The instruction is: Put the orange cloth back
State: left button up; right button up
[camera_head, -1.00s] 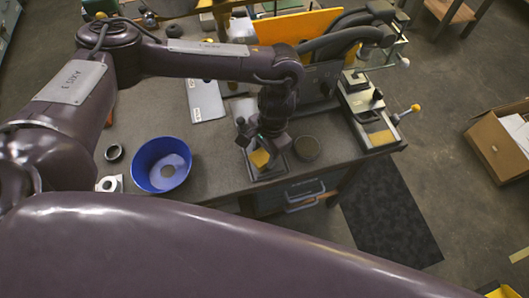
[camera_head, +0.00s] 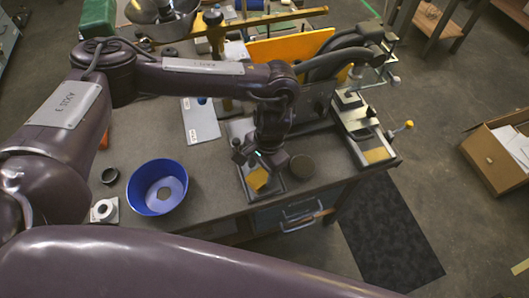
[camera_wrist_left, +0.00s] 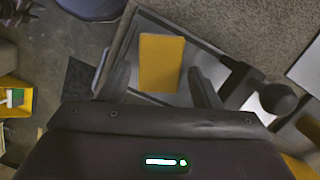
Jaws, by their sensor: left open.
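The orange cloth (camera_head: 258,179) looks like a small folded yellow-orange rectangle lying in a shallow grey tray (camera_head: 279,190) near the front edge of the workbench. In the left wrist view the cloth (camera_wrist_left: 162,62) lies flat on the tray's pale floor. My left gripper (camera_head: 261,166) is over the tray, pointing down at the cloth. In the left wrist view its two fingers (camera_wrist_left: 160,85) are apart, one on each side of the cloth, with nothing held. I cannot tell how high the fingertips are above the cloth. My right gripper is not in view.
A blue bowl (camera_head: 157,187) stands left of the tray. A dark round container (camera_head: 302,166) stands close to the tray's right side. A machine with an orange panel (camera_head: 290,46) fills the back right. A drawer handle (camera_head: 302,215) juts out below the bench edge.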

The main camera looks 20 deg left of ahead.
pick_arm(q)
notch_tip(320, 180, up, 10)
jog(key=w+d, duration=0.1)
jog(key=shift+w, duration=0.2)
jog(key=shift+f, duration=0.15)
dwell(0.3)
